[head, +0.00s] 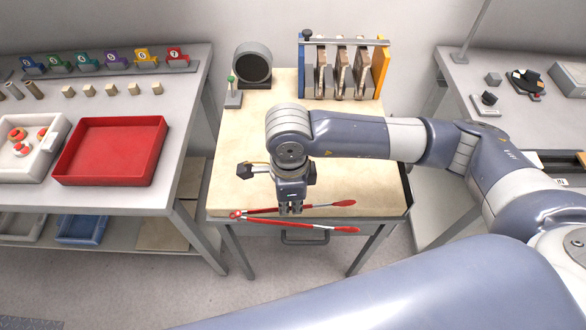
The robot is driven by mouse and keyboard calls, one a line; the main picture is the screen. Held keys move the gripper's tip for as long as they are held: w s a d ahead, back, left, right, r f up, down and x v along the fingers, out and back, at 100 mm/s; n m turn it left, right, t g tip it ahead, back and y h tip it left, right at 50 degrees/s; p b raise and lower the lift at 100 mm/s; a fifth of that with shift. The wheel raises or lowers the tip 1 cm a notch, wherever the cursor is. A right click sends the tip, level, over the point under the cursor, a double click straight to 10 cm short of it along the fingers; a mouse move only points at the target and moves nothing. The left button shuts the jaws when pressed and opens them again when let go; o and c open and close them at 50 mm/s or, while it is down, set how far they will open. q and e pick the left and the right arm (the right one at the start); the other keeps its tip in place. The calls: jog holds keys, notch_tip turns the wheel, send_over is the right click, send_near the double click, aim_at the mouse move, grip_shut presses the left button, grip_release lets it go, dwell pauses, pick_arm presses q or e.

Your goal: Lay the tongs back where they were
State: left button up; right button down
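The tongs (262,210) are red with a paler stretch along the arms, and spread in a narrow V. Their joined end is at the left and their two red tips point right. They are at the front edge of the middle table (235,190), and the nearer arm shows past that edge. My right gripper (291,209) points down and its fingers are close together on the farther arm of the tongs. Whether the tongs touch the tabletop is hard to tell. My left gripper is not in view.
A round dark-faced device (252,66) and a rack of upright plates (340,70) stand at the table's back. A small green-topped stand (233,92) is at its left edge. The left table holds a red tray (110,150) and a white tray (50,135). The tabletop's middle is mostly clear.

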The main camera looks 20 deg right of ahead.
jog(key=w, duration=0.2)
jog(key=w+d+p, duration=0.1)
jog(key=w, duration=0.1)
jog(key=w+d, duration=0.1)
jog(key=w, duration=0.1)
jog(key=shift+w+d+f+p, duration=0.15)
jog(key=shift+w+d+p, duration=0.05)
jog(key=shift+w+p, duration=0.15)
jog(key=w, duration=0.2)
jog(key=w+d, duration=0.1)
jog(key=shift+w+f+p, duration=0.15)
jog(key=shift+f+p, duration=0.25)
jog(key=shift+f, duration=0.3)
notch_tip(320, 180, down, 2)
jog(key=shift+f+p, duration=0.15)
jog(key=shift+p, duration=0.55)
jog(key=shift+f, duration=0.35)
jog(key=c, duration=2.3)
grip_release()
jog(key=shift+f+b, duration=0.1)
jog(key=shift+b, duration=0.2)
jog(key=o, duration=0.5)
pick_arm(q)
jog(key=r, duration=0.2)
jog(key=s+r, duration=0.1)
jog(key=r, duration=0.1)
